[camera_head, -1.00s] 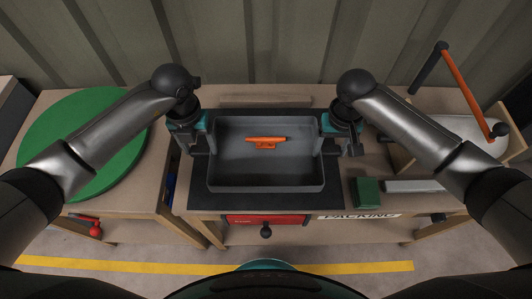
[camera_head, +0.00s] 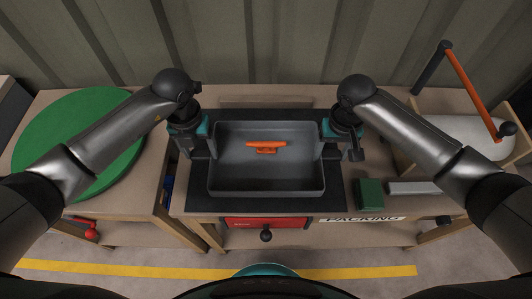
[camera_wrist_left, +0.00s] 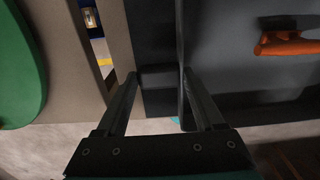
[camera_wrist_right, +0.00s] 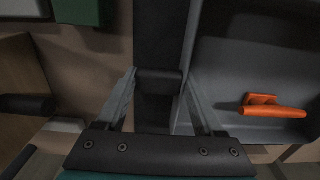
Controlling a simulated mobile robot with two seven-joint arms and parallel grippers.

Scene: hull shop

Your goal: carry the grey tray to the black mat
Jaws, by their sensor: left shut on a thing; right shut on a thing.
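The grey tray (camera_head: 225,183) is an open rectangular box, level, within the outline of the black mat (camera_head: 335,197) on the middle bench. I cannot tell whether its base touches the mat. An orange cleat-shaped piece (camera_head: 266,147) lies in it; it also shows in the right wrist view (camera_wrist_right: 272,108). My left gripper (camera_head: 203,148) is shut on the tray's left handle, which shows between the fingers in the left wrist view (camera_wrist_left: 158,78). My right gripper (camera_head: 332,147) is shut on the right handle, seen in the right wrist view (camera_wrist_right: 158,82). The tray's base is hidden.
A green disc (camera_head: 65,135) lies on the left bench. A dark green block (camera_head: 369,193) and a grey bar (camera_head: 413,188) lie right of the mat. A red drawer (camera_head: 250,223) is below the mat. A wooden stand with an orange lever (camera_head: 470,90) is at the right.

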